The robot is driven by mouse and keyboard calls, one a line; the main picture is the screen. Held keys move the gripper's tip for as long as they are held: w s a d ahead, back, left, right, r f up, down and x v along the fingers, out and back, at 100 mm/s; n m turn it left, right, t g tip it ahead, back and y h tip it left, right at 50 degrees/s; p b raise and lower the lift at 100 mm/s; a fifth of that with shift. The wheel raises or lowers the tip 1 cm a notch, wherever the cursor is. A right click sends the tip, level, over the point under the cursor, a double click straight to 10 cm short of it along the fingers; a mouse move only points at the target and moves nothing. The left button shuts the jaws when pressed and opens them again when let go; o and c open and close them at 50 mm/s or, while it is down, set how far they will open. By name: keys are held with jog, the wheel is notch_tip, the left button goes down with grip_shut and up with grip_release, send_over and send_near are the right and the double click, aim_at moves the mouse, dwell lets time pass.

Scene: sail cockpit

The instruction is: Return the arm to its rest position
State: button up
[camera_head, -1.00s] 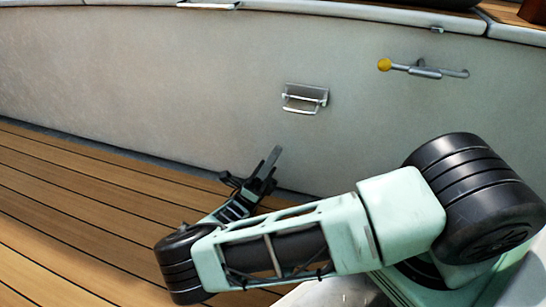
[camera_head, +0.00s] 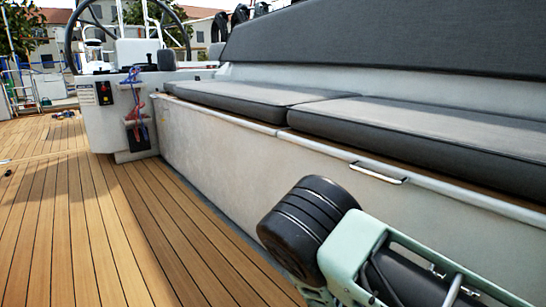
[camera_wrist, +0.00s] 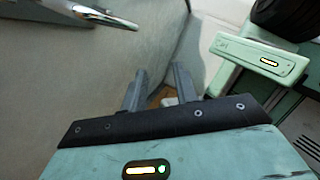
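My gripper (camera_wrist: 160,85) shows in the wrist view with its two dark fingers apart and nothing between them. In the head view my arm's black joint and pale green link are at the lower right, in front of the pale bench wall. The gripper itself is out of sight there. In the wrist view the fingers point at a narrow gap between a pale wall (camera_wrist: 60,80) and my own body, with a bit of wooden floor beyond. I cannot tell how close the fingertips are to the wall.
A metal handle (camera_head: 378,173) juts from the bench wall (camera_head: 215,140); a metal bar (camera_wrist: 90,14) is close at the wrist view's upper left. Grey cushions (camera_head: 240,98) lie on the bench. A steering console (camera_head: 118,115) stands at its far end. The wooden deck (camera_head: 80,220) is mostly clear at left.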

jog(key=s+a+r+m+t+y+p, duration=0.35)
jog(key=a+r+y+p, duration=0.25)
jog(key=r, duration=0.5)
jog(key=s+a+r+m+t+y+p, duration=0.35)
jog(key=a+r+y+p, duration=0.25)
jog(key=r, duration=0.5)
jog(key=s+a+r+m+t+y+p, duration=0.35)
jog(key=a+r+y+p, duration=0.25)
jog(key=r, duration=0.5)
notch_tip(320, 180, up, 38)
jog(key=p, duration=3.7)
jog(key=shift+s+d+f, duration=0.15)
jog(key=shift+f, duration=0.05)
jog(key=shift+m+g, duration=0.25)
